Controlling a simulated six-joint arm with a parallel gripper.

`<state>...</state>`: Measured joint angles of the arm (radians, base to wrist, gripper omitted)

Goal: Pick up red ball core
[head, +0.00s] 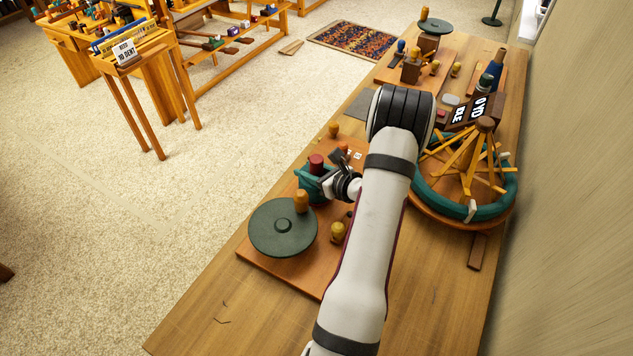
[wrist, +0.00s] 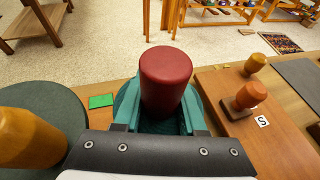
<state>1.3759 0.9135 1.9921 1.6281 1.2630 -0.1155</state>
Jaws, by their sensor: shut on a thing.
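The red ball core (wrist: 166,82) is a red cylinder with a rounded top, standing upright between the teal fingers of my gripper (wrist: 160,112) in the wrist view. My gripper is shut on it, with one finger on each side. In the head view the red core (head: 317,162) rises above my gripper (head: 312,182), over the brown board. A teal round part (wrist: 160,126) lies below the core. The core's lower end is hidden, so I cannot tell whether it touches anything underneath.
More pegs (head: 338,231) stand around. A teal-rimmed wheel with wooden spokes (head: 430,194) stands to the right. Bare table (head: 220,320) lies in front.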

